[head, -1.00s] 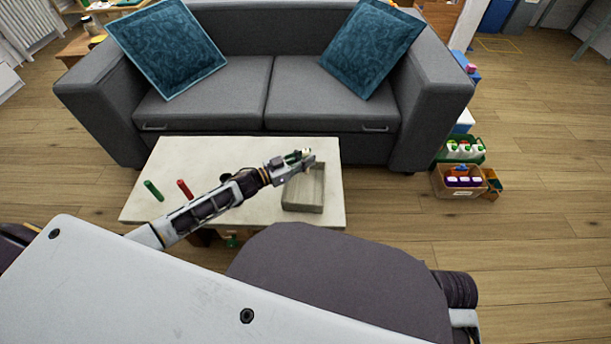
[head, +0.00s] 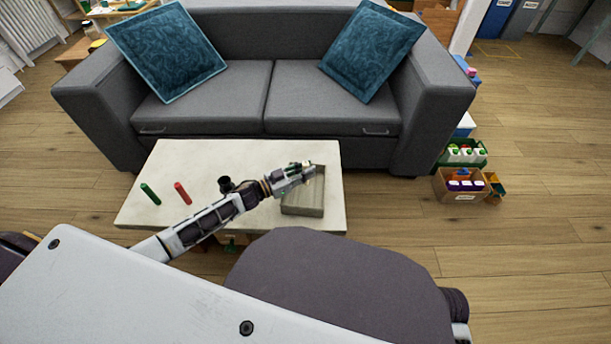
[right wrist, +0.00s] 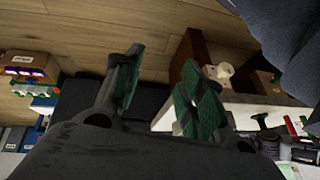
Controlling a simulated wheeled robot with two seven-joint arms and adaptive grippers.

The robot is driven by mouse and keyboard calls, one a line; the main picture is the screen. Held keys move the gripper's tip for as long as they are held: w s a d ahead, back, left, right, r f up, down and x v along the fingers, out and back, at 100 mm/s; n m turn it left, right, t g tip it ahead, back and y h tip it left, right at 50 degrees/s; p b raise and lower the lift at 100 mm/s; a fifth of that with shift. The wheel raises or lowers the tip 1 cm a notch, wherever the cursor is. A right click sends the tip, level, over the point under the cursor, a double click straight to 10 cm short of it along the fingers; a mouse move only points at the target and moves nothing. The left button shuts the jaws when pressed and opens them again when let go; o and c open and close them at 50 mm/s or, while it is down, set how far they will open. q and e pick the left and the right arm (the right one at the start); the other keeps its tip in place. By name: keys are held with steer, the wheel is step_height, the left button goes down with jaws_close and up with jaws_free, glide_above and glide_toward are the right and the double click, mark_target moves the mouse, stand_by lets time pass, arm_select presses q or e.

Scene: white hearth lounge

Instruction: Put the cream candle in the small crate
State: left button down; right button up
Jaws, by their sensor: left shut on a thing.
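My left gripper (head: 306,168) is shut on a small cream thing, apparently the cream candle (head: 309,165), mostly hidden by the fingers. It is over the back part of the small crate (head: 303,210), an open pale wooden box at the right of the low table. I cannot tell whether the candle is above the rim or inside. My right gripper (right wrist: 160,90) shows only in the right wrist view. Its green-padded fingers are apart with nothing between them, away from the crate.
A green stick (head: 150,194) and a red stick (head: 182,193) lie on the pale low table (head: 170,160). A dark round thing shows by my left forearm. The grey sofa (head: 210,90) stands behind. Boxes (head: 459,187) with bottles stand on the floor at right.

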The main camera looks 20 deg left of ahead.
arm_select(q)
steer(key=shift+f+b, duration=0.35)
steer(key=shift+f, duration=0.9)
arm_select(e)
steer(key=f, duration=0.2)
steer(key=shift+a+f, duration=0.3)
steer(key=shift+f, duration=0.1)
arm_select(q)
steer(key=shift+f, duration=0.1)
steer(key=c, duration=1.3)
jaws_free()
